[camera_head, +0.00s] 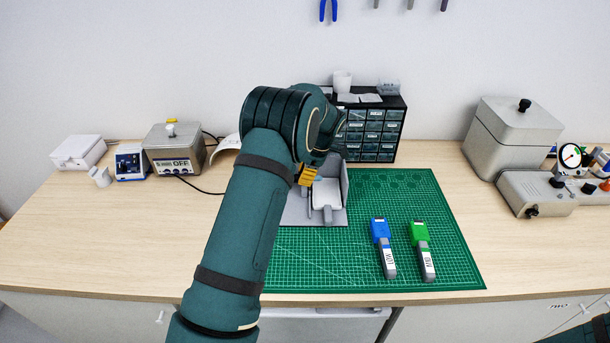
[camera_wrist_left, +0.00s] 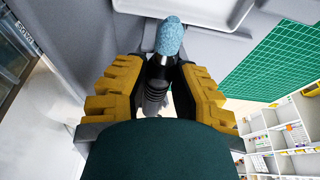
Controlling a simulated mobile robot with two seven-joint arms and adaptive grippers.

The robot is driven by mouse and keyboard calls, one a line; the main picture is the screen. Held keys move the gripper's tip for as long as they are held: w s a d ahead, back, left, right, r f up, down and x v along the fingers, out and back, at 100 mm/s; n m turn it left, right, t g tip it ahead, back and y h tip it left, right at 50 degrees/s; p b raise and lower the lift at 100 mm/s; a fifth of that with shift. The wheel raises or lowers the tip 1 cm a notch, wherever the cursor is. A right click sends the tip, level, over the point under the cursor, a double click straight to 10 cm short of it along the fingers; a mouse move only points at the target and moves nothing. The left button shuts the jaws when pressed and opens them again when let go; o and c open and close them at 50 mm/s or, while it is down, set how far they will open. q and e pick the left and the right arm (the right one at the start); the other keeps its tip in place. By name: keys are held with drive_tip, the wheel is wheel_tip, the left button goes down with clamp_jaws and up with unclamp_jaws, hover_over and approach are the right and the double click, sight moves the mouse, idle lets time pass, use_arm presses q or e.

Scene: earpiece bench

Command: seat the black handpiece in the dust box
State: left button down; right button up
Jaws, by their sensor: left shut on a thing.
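The grey dust box (camera_head: 345,187) stands on the back left part of the green mat, partly covered by my left arm in the head view. It has upright walls and a pale tray-like part (camera_head: 326,195) inside. My left gripper (camera_head: 308,177) is at the box's left side. In the left wrist view, the gripper (camera_wrist_left: 164,88) is shut on the black handpiece (camera_wrist_left: 155,95), which has a light blue rounded tip (camera_wrist_left: 169,36). The tip points at the grey box (camera_wrist_left: 205,45); I cannot tell whether it touches. The handpiece is hidden in the head view. My right gripper is out of view.
A drawer cabinet (camera_head: 375,132) stands behind the box. A grey control unit (camera_head: 174,150) is left, a lidded machine (camera_head: 512,135) right. The left front table is clear.

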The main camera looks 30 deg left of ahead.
use_arm(q)
drive_tip(key=c, duration=0.8)
unclamp_jaws()
drive_tip(key=shift+f, duration=0.1)
drive_tip(key=v, duration=0.7)
drive_tip(key=shift+d+r, duration=0.1)
drive_tip(key=shift+r, duration=0.15)
drive_tip(key=shift+r, duration=0.1)
drive_tip(key=shift+r+p, duration=1.8)
drive_tip(key=shift+r, duration=0.6)
drive_tip(key=s+d+b, duration=0.1)
drive_tip(key=s, duration=0.1)
drive_tip(key=s+d+b, duration=0.2)
drive_tip(key=s, duration=0.1)
drive_tip(key=s+d+b, duration=0.1)
drive_tip(key=s+d, duration=0.1)
drive_tip(key=s, duration=0.1)
drive_tip(key=shift+s+d+b, duration=0.1)
drive_tip(key=shift+s+b, duration=0.1)
drive_tip(key=shift+b, duration=0.15)
